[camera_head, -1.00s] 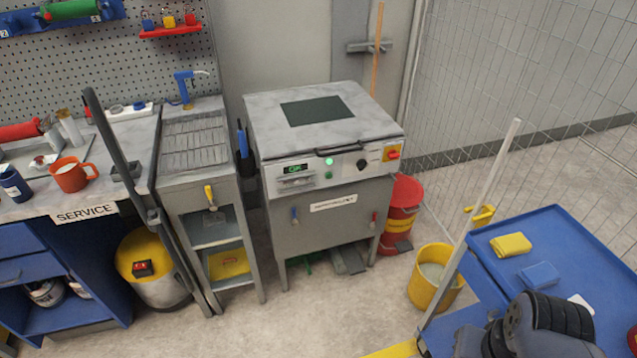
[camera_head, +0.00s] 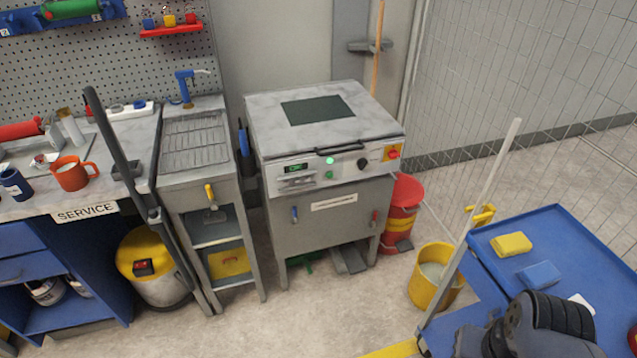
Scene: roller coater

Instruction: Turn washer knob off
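The washer (camera_head: 325,230) is a grey metal cabinet on legs with a marbled top and a dark panel (camera_head: 317,109) set in it. Its front control panel has a lit display reading in green (camera_head: 296,167), a round green light (camera_head: 330,160), a small green button (camera_head: 329,175), a black knob (camera_head: 363,164) and a red switch on a yellow plate (camera_head: 393,153). The knob's pointer direction is too small to tell. Part of my dark arm (camera_head: 545,325) shows at the bottom right, over the blue cart, well apart from the washer. My gripper's fingers are not in view.
A blue cart (camera_head: 578,232) with a yellow and a blue cloth stands at the right. A yellow bucket (camera_head: 433,278) and red bucket (camera_head: 402,205) stand beside the washer. A sink unit (camera_head: 195,143) adjoins its left. The floor in front is clear.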

